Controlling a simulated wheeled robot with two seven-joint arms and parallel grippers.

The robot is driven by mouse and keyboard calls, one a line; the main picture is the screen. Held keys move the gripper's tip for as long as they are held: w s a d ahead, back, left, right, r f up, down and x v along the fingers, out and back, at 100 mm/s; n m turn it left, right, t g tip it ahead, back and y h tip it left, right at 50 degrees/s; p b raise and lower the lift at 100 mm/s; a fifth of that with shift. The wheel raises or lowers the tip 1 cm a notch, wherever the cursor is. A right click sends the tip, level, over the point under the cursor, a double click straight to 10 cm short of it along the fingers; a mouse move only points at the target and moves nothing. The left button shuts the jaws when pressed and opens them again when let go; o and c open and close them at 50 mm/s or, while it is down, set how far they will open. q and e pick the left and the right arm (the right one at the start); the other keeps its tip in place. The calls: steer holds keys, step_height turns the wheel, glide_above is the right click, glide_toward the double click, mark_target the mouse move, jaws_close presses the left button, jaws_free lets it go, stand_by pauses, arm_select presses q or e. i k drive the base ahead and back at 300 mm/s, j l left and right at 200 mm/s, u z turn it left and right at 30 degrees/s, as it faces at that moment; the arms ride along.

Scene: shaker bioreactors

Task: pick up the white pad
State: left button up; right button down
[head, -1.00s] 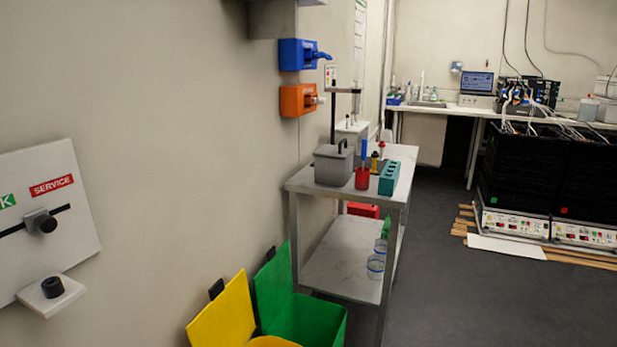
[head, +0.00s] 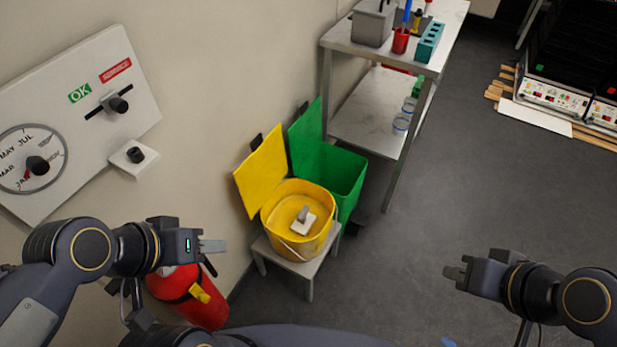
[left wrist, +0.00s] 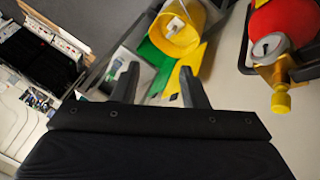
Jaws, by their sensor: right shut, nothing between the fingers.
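My right gripper (head: 452,275) is at the lower right, shut and empty, far from the pad.
A red fire extinguisher (head: 188,312) stands below my left arm.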

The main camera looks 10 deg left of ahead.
mark_target(303, 221)
steer(key=i+l, duration=0.75)
